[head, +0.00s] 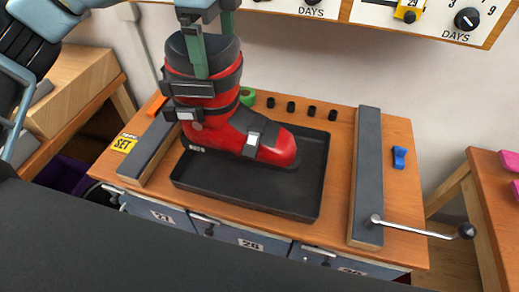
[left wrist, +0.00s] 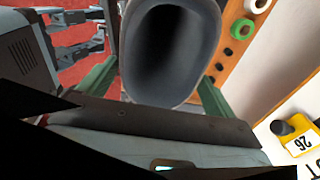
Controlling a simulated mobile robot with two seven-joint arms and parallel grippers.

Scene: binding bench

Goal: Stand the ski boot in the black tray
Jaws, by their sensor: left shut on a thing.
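The red and black ski boot (head: 215,110) is upright, toe pointing right, over the back left part of the black tray (head: 245,198). I cannot tell whether its sole touches the tray floor. My left gripper (head: 212,48) is shut on the boot's upper cuff from above. In the left wrist view, the dark open top of the boot (left wrist: 172,50) lies between the two green fingers. The boot hides the tray's back left corner. My right gripper is not in view.
Dark rails flank the tray on the left (head: 152,148) and right (head: 368,185); the right one has a crank handle (head: 425,230). Black pegs (head: 291,106), green tape (head: 247,96) and a blue clip (head: 399,157) lie on the bench. The tray's front and right are empty.

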